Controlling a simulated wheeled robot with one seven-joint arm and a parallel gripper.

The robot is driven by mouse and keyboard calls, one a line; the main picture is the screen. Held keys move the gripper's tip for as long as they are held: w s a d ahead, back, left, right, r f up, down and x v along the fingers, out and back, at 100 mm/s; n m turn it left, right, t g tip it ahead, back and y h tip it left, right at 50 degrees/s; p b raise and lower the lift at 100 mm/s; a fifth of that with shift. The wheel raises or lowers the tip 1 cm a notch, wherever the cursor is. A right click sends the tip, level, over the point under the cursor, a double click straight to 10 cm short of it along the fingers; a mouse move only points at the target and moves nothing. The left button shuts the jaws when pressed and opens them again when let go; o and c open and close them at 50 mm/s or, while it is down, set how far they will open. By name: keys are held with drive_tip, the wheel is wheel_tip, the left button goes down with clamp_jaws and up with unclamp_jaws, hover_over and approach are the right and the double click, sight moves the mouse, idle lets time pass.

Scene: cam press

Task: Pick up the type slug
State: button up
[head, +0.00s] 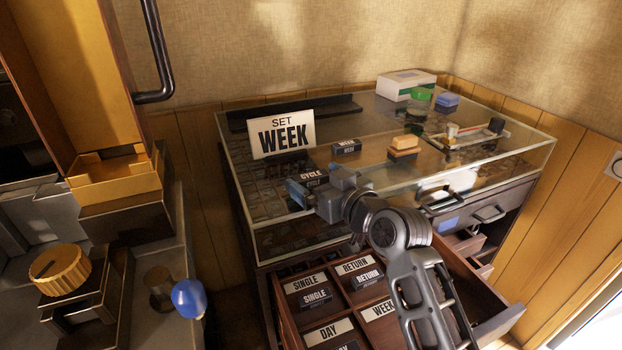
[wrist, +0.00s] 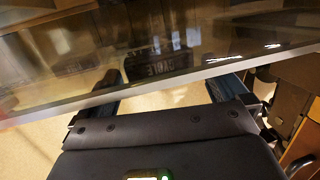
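A black type slug marked CYCLE (head: 312,175) sits on the glass top of the display counter near its front edge. A second black slug (head: 346,146), which seems to read WEEK, sits farther back on the glass. My gripper (head: 298,193) is at the counter's front edge, close beside the CYCLE slug and partly in front of it. In the wrist view my gripper (wrist: 172,88) has its fingers wide apart with nothing between them. Dark, blurred lettering (wrist: 168,62) shows beyond the fingers; I cannot tell whether it is the slug or a reflection.
A SET WEEK sign (head: 282,135) stands at the counter's back left. Below, an open drawer (head: 500,314) has labelled compartments holding slugs.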

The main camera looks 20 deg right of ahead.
drive_tip(key=c, duration=1.2)
drive_tip(key=shift+r, duration=0.15)
wheel_tip(320, 180, up, 4)
drive_tip(key=shift+r, duration=0.15)
drive_tip(key=s+d+r, duration=0.2)
drive_tip(key=s, duration=0.1)
drive_tip(key=s+d+r, duration=0.2)
drive_tip(key=s, duration=0.2)
drive_tip(key=s+d+r, duration=0.2)
drive_tip(key=s, duration=0.1)
drive_tip(key=shift+s+r+b, duration=0.15)
drive_tip(key=shift+r+b, duration=0.05)
drive_tip(key=shift+b, duration=0.2)
